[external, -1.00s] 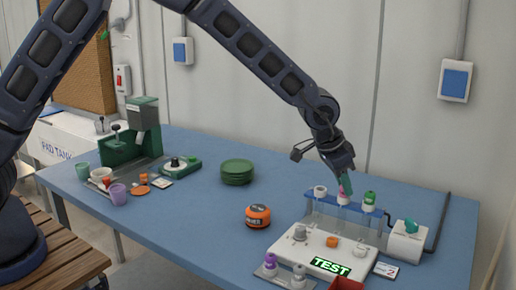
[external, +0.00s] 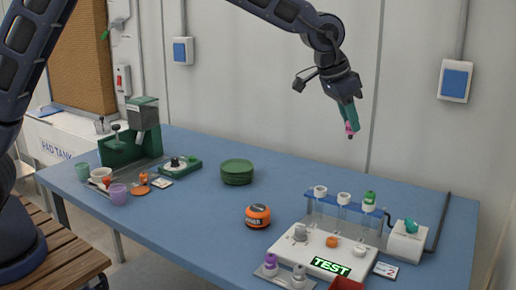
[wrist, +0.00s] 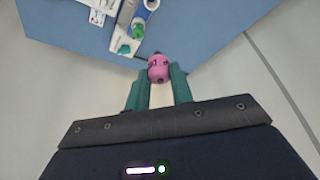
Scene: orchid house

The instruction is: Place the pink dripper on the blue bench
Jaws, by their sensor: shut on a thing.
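The pink dripper (external: 350,129) is held in the air, well above the back right part of the blue bench (external: 300,184). My gripper (external: 348,118) has green fingers that are shut on it. In the wrist view the pink dripper (wrist: 159,68) sits between the tips of my gripper (wrist: 158,80), with the blue bench (wrist: 225,30) below and beyond. The dripper touches nothing but the fingers.
A tube rack (external: 340,215) with white-capped and green-capped tubes stands at the right behind the white TEST device (external: 322,250). Bare bench lies between plates and rack.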

